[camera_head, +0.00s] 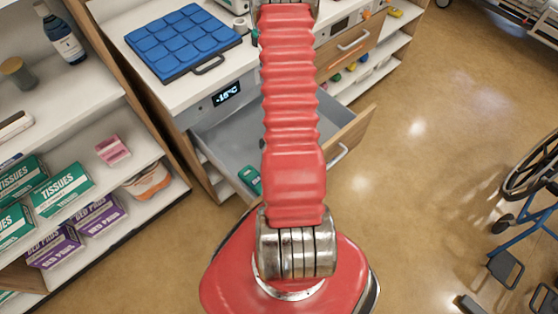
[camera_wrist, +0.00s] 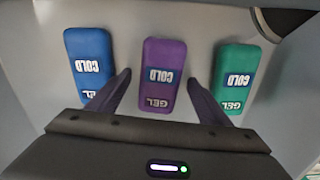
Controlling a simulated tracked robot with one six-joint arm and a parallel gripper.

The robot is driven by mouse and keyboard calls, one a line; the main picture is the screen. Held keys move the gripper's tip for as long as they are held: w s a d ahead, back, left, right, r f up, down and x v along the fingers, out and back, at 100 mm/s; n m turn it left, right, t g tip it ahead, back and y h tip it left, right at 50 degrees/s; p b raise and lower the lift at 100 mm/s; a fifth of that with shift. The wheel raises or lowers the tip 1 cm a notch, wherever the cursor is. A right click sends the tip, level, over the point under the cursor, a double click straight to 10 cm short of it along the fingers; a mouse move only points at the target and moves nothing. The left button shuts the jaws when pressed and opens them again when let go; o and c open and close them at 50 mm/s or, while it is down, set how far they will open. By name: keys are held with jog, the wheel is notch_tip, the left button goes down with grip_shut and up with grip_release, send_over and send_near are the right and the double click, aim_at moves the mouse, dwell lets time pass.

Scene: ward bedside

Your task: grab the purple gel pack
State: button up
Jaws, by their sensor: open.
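The purple gel pack (camera_wrist: 164,62) lies flat in the middle of an open drawer in the wrist view, with a blue and white "COLD" label. A blue gel pack (camera_wrist: 88,58) lies to its left and a green gel pack (camera_wrist: 237,72) to its right. My gripper (camera_wrist: 160,86) is open, with one dark finger on each side of the purple pack's lower part. I cannot tell how far the fingers are above the drawer floor. In the head view my red arm hides the purple pack and my gripper; the green pack (camera_head: 250,180) shows beside the arm.
The open drawer (camera_head: 226,133) has upright walls around the packs. Above it is a counter with a blue quilted pad (camera_head: 183,42). Shelves with tissue boxes (camera_head: 62,188) stand at left. A wheelchair (camera_head: 530,190) is at right, with clear floor between.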

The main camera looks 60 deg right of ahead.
jog(key=c, duration=1.3)
jog(key=shift+r, duration=0.2)
jog(key=shift+r, duration=4.85)
